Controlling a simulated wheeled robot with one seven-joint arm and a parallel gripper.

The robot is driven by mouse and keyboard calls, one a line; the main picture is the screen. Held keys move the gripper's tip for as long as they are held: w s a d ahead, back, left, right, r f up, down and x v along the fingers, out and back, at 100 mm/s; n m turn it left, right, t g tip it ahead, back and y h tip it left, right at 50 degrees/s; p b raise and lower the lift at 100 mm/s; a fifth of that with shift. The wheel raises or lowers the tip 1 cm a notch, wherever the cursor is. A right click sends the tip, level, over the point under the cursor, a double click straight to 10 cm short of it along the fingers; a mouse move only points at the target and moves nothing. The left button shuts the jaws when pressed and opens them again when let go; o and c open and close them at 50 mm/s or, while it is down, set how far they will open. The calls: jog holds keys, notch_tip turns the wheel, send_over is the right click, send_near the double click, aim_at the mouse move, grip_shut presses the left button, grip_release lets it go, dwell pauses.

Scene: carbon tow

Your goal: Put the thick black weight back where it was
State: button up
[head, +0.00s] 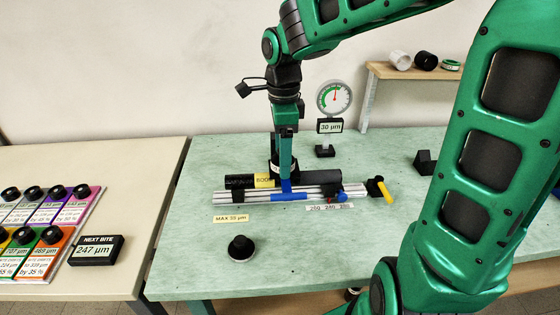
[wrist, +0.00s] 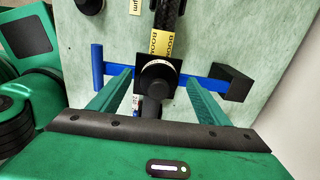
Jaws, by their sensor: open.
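My gripper (head: 285,183) points down over the dark tube with the yellow BOOM label (head: 264,181). In the wrist view, my open fingers (wrist: 158,88) stand on either side of a round black knobbed weight (wrist: 157,77). It sits on a black square plate over the tube; whether the fingers touch it is unclear. In the head view that weight is mostly hidden by my fingers. Another black knobbed weight (head: 240,246) stands on the green table in front of the MAX 33 µm label (head: 231,218). I cannot tell for sure which is the thick one.
A blue bar (wrist: 216,84) crosses below my fingers, with a black block (wrist: 236,83) at one end. A dial gauge (head: 334,98) stands behind. Coloured cards (head: 50,245) with several black-knobbed pieces lie left, beside a NEXT BITE sign (head: 96,250). The table's front is mostly clear.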

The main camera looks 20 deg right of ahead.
jog(key=c, duration=1.7)
